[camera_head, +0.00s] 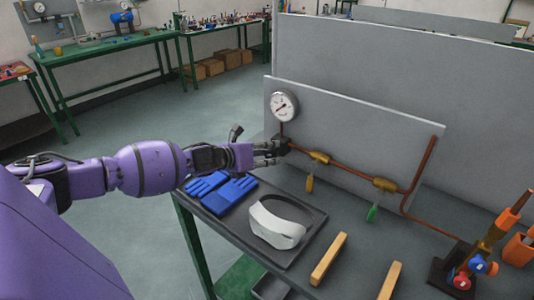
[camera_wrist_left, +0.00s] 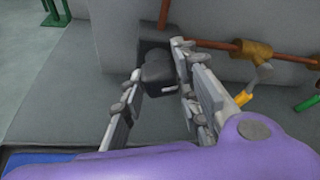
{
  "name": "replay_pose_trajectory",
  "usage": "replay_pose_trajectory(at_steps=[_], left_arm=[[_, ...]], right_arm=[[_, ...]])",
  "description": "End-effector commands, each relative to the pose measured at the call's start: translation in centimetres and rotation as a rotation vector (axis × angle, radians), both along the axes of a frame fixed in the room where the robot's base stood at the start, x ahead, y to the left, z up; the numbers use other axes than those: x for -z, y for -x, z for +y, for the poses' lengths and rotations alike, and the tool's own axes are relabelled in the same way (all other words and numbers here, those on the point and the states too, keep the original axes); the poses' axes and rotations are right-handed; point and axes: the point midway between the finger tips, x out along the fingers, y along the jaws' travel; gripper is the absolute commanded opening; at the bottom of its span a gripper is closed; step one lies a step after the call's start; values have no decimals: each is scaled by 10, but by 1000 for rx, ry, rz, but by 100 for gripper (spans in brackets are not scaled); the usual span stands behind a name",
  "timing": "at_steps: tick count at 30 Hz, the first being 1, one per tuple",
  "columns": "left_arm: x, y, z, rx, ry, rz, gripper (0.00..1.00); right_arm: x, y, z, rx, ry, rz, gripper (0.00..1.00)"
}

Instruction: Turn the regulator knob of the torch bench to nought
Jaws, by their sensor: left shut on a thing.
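The regulator knob (camera_wrist_left: 158,70) is a dark block at the left end of the copper pipe, low on the grey back panel. My left gripper (camera_head: 272,149) reaches it from the left. In the left wrist view its fingers (camera_wrist_left: 157,82) lie on both sides of the knob, shut on it. In the head view the fingers hide most of the knob, and its angle is hard to tell. A round white gauge (camera_head: 284,106) with a dark needle stands above it; the scale is too small to read. My right gripper is not in view.
The copper pipe (camera_head: 345,167) runs right past a yellow-handled valve (camera_head: 310,184) and a green-handled valve (camera_head: 373,213) to a torch stand (camera_head: 466,262). Blue gloves (camera_head: 222,192), a white visor (camera_head: 276,224) on a dark tray and wooden bars (camera_head: 328,258) lie on the bench.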

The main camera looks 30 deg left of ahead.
Motion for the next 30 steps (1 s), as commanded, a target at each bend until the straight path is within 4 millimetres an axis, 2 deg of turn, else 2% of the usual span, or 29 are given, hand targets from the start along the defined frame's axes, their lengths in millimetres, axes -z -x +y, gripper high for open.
replay_pose_trajectory(at_steps=[11, 23, 30], left_arm=[[3, 0, 2, 1, 185, 16, 3], [6, 0, 4, -2, 560, 46, 3], [8, 0, 4, -1, 787, 63, 3]], right_arm=[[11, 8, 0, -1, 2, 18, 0], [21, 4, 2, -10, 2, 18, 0], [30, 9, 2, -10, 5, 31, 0]])
